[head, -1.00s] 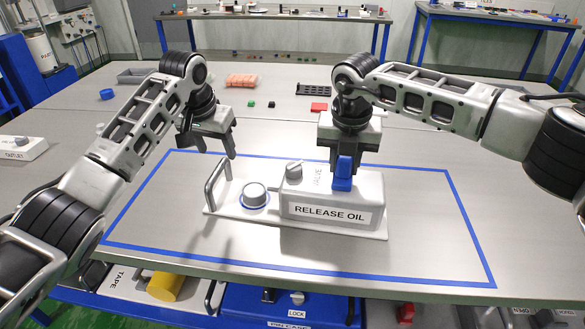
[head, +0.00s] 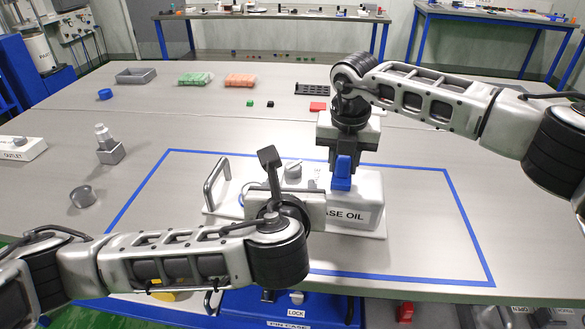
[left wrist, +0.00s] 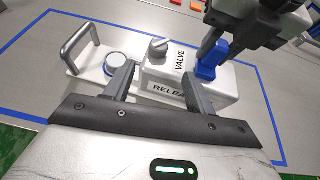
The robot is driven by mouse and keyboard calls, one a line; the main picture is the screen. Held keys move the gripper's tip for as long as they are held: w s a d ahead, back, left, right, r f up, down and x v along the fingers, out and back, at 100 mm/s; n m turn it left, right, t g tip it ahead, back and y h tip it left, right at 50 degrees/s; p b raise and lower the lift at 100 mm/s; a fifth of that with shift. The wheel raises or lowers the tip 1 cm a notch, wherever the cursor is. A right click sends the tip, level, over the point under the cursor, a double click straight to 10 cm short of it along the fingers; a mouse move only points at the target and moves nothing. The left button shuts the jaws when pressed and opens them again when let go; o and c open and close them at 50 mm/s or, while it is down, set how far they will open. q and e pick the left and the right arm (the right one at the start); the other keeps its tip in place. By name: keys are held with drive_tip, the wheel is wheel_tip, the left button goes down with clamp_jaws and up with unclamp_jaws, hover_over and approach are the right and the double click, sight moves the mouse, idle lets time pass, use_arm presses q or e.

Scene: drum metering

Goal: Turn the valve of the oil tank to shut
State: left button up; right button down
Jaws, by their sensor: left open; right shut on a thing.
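The oil tank (head: 367,195) is a white box labelled RELEASE OIL on a white base plate. Its valve (head: 293,170) is a grey knob on top, beside the word VALVE, also clear in the left wrist view (left wrist: 159,47). My right gripper (head: 344,158) is shut on the blue lever (head: 341,183) on the tank top. My left gripper (head: 269,168) is open and empty, in front of the tank's left part and hiding some of its label. In the left wrist view its fingers (left wrist: 158,74) are spread on the near side of the knob, apart from it.
A metal handle (head: 216,183) stands at the plate's left end. A round button with a blue ring (left wrist: 115,62) sits beside the tank, mostly hidden in the head view. Blue tape (head: 460,220) frames the work area. A grey cup (head: 83,196) stands to the left.

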sight(293, 168)
use_arm(q)
drive_tip(key=x, duration=1.1)
drive_tip(key=shift+w+a+f, duration=0.1)
drive_tip(key=shift+f, duration=0.05)
use_arm(e)
drive_tip(key=shift+s+f, duration=0.1)
drive_tip(key=shift+f, duration=0.2)
use_arm(q)
drive_tip(key=c, duration=1)
